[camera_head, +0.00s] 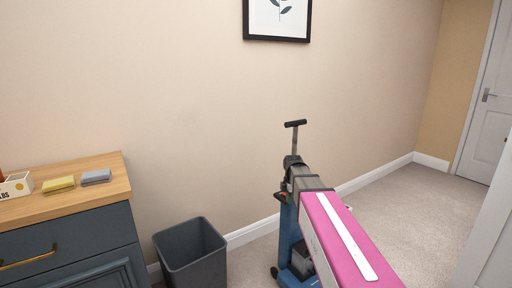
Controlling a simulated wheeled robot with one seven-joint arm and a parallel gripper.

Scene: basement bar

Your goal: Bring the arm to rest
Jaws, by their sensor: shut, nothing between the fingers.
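My arm (340,240) reaches in from the bottom right with a pink link, then grey and black wrist parts. My gripper (281,194) is the small dark end below the wrist, in front of a blue upright floor machine. Its fingers are too small to make out clearly, and nothing shows held in it. I cannot tell whether it touches the machine.
The blue machine (288,236) has a T-handle (295,124) rising behind my wrist. A grey bin (190,255) stands left of it. A wood-topped cabinet (100,190) holds a yellow sponge (58,184), a grey sponge (96,177) and a box (15,185). Carpet (420,205) is clear towards the door (487,115).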

